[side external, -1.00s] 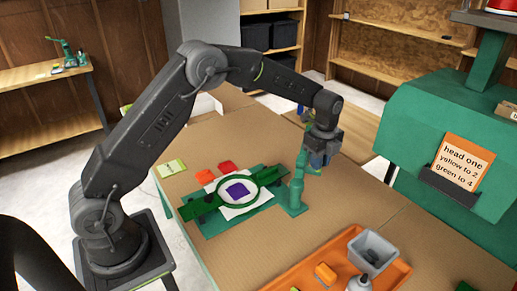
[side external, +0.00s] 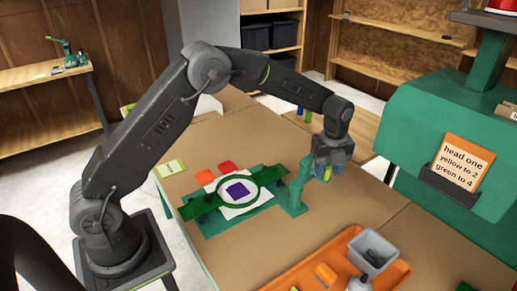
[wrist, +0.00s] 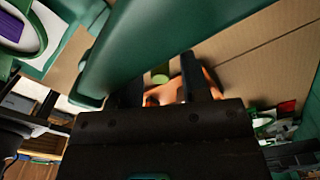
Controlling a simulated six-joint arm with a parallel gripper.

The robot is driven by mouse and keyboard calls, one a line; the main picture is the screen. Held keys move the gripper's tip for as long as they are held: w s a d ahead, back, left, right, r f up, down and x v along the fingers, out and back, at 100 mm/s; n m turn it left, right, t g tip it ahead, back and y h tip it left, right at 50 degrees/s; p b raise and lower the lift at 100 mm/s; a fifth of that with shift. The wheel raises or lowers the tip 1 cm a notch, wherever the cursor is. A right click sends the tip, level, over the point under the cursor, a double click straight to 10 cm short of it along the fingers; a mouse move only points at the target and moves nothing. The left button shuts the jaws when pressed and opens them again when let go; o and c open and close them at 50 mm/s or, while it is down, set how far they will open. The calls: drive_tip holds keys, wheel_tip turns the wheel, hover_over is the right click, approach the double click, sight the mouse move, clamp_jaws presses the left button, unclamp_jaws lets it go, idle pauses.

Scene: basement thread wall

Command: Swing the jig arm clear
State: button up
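The green sewing jig lies on the brown worktable; its jig arm with the round hoop (side external: 252,187) reaches over a white cloth with a purple patch (side external: 238,190). A green upright post (side external: 296,184) stands at the jig's right end. My gripper (side external: 326,172) is just right of the post's top, and I cannot tell whether they touch. In the wrist view, a large green bar (wrist: 165,40) crosses close in front of my gripper (wrist: 160,85).
An orange tray (side external: 300,272) with a grey bin (side external: 372,247) is at the front right. A green machine (side external: 450,130) with an orange note stands at the right.

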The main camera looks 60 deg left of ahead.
drive_tip(key=shift+r, duration=3)
drive_tip(key=s+a+r+n+t, duration=0.2)
drive_tip(key=s+r+n+t, duration=0.1)
drive_tip(key=s+r+n, duration=0.95)
drive_tip(key=s+a+f+n+t, duration=0.1)
drive_tip(key=s+n, duration=0.4)
drive_tip(key=s, duration=0.5)
drive_tip(key=s+f+n+t, duration=0.1)
drive_tip(key=s+n, duration=0.5)
drive_tip(key=s, duration=0.4)
drive_tip(key=shift+a+t, duration=0.3)
drive_tip(key=shift+a, duration=0.05)
